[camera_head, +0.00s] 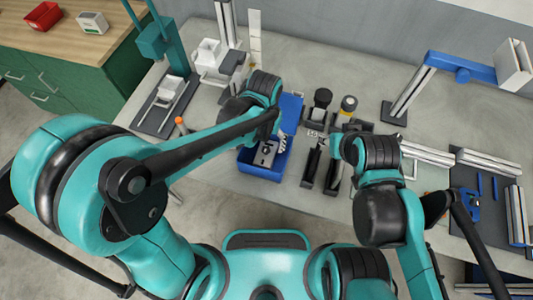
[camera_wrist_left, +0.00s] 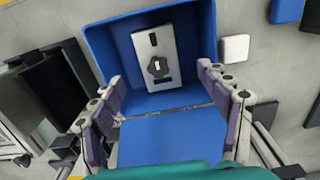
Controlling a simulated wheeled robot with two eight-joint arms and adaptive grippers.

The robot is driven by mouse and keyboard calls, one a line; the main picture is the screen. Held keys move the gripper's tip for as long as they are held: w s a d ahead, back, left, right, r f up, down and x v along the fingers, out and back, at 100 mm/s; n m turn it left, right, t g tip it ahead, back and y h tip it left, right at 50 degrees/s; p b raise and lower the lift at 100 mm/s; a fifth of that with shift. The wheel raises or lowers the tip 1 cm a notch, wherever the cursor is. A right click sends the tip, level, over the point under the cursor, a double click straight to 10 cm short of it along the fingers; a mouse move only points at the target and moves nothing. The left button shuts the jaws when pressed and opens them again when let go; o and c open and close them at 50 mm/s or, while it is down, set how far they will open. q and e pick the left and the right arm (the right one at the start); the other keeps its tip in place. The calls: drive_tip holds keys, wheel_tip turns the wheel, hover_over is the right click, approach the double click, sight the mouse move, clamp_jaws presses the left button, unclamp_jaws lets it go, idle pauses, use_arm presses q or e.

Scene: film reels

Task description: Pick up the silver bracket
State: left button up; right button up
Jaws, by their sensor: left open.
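The silver bracket (camera_wrist_left: 152,56) is a flat metal plate with a dark knob-like centre and dark slots. It lies inside a blue bin (camera_wrist_left: 97,43) in the left wrist view. In the head view the bracket (camera_head: 266,153) shows small in the blue bin (camera_head: 262,173) near the front of the table. My left gripper (camera_wrist_left: 162,82) is open, with its two fingers spread to either side, over the near part of the bin. The bracket is ahead of the fingers and not between them. My right gripper (camera_head: 335,146) shows only in part, and its fingers are hard to make out.
Black holders (camera_head: 322,165) stand right of the bin. Dark-topped and yellow-topped items (camera_head: 347,104) stand behind them. A teal post stand (camera_head: 165,45) is at the back left, a blue-armed stand (camera_head: 440,75) at the right. Metal rails (camera_head: 485,162) lie far right.

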sight(266, 154)
use_arm(q)
wheel_tip(266, 154, down, 3)
drive_tip(key=shift+r+b, duration=0.1)
drive_tip(key=shift+b, duration=0.45)
wheel_tip(266, 154, down, 5)
drive_tip(key=shift+d+b, duration=0.15)
drive_tip(key=shift+b, duration=0.9)
drive_tip(key=shift+s+r, duration=0.1)
drive_tip(key=c, duration=1.5)
